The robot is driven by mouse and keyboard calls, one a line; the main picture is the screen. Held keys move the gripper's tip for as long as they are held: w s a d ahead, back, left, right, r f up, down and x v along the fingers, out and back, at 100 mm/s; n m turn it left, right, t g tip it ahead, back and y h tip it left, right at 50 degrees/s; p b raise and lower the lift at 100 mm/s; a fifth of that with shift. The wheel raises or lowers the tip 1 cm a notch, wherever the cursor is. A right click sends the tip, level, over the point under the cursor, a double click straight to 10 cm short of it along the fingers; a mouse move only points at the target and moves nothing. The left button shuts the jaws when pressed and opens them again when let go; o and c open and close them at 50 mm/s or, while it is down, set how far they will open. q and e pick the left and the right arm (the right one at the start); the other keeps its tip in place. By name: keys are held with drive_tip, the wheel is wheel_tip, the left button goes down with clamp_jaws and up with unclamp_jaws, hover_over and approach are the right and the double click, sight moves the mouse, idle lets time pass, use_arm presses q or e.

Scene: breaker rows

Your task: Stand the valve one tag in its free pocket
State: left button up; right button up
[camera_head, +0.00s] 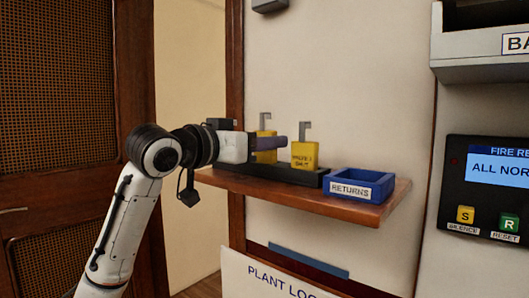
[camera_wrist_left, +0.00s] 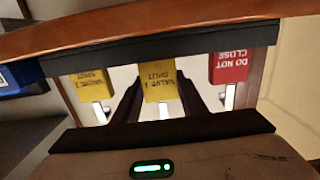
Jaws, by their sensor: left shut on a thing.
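The yellow valve one tag (camera_wrist_left: 160,82), which reads upside down in the left wrist view, is between the dark fingers of my left gripper (camera_wrist_left: 159,92), shut on it. In the head view my left gripper (camera_head: 276,142) reaches in from the left above the black rack (camera_head: 290,174), and part of the tag (camera_head: 264,132) shows behind its fingers, hook upward. The tag is upright over the rack; I cannot tell whether its bottom is inside a pocket. The rack (camera_wrist_left: 170,45) also crosses the top of the wrist view. My right gripper is out of view.
A second yellow tag, valve 2 (camera_head: 305,155), stands in the rack to the right. A red DO NOT CLOSE tag (camera_wrist_left: 231,67) is on the other side. A blue RETURNS tray (camera_head: 358,186) sits on the wooden shelf (camera_head: 330,205). An alarm panel (camera_head: 490,185) is at right.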

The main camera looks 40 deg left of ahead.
use_arm(q)
drive_tip(key=shift+f, duration=0.75)
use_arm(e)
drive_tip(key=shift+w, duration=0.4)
use_arm(q)
drive_tip(key=o, duration=1.1)
drive_tip(key=shift+c, duration=0.2)
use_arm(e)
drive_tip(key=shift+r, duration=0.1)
use_arm(q)
drive_tip(key=shift+s, duration=0.2)
drive_tip(key=s+b, duration=0.2)
drive_tip(key=s, duration=0.9)
drive_tip(key=shift+s+a+r, duration=0.25)
drive_tip(key=shift+a, duration=0.2)
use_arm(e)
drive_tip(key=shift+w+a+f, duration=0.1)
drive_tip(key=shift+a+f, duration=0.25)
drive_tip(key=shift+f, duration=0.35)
